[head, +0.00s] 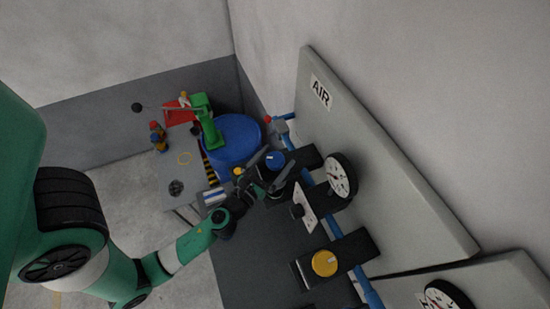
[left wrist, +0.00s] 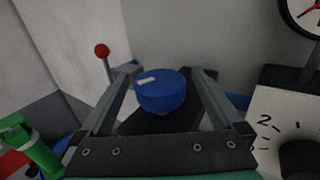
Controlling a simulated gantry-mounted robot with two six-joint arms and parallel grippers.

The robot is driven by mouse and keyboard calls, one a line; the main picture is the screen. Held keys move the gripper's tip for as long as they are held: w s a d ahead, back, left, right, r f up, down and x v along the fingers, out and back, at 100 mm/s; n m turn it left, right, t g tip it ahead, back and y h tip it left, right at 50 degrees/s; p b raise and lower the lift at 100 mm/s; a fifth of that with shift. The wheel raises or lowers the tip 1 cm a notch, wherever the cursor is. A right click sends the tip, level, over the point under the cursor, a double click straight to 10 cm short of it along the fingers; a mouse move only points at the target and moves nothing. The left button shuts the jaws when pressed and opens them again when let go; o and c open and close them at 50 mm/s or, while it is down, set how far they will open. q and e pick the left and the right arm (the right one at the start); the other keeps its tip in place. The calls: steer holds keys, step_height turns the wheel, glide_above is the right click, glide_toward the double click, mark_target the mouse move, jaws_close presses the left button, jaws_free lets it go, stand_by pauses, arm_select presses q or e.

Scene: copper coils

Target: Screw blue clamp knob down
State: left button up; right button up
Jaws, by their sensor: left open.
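The blue clamp knob (head: 275,160) sits on a dark block beside the wall panel in the head view. In the left wrist view the blue knob (left wrist: 162,92) is a round cap with a small white mark on top, on a dark arm. My left gripper (head: 270,166) is open, with one finger on each side of the knob. In the left wrist view the fingers of the left gripper (left wrist: 163,80) show gaps to the knob on both sides. My right gripper is not in view.
A yellow knob (head: 325,263) sits on another dark block nearer. A round gauge (head: 341,175) and a blue pipe (head: 367,290) run close by the AIR panel (head: 390,165). A blue drum (head: 240,150) and a green fixture (head: 207,122) stand behind. A red-balled lever (left wrist: 102,50) rises left of the knob.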

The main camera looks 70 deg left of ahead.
arm_select(q)
steer(key=c, duration=1.3)
steer(key=shift+c, duration=0.2)
